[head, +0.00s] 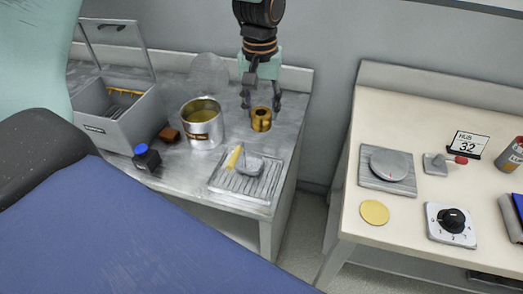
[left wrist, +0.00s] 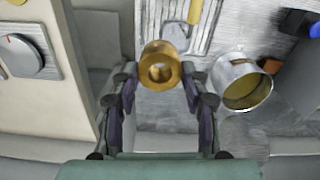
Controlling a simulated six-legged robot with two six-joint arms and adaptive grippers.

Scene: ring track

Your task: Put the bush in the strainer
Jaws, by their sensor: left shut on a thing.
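The bush (head: 261,122) is a short brass cylinder with a hole through it. It is at the right part of the grey metal bench, and in the left wrist view (left wrist: 160,66) it sits between the fingertips. My left gripper (head: 261,104) points down from above and is shut on the bush; whether the bush touches the bench is hard to tell. The strainer (head: 250,165) looks like a small grey basket with a yellow handle, lying on a ribbed tray (head: 226,188) in front of the bush. My right gripper is not in view.
A metal can (head: 202,133) of yellowish liquid stands left of the bush. A brown block (head: 169,134), a blue-capped bottle (head: 147,158) and an open grey box (head: 118,125) are further left. A gap separates this bench from the cream table (head: 350,226) at right.

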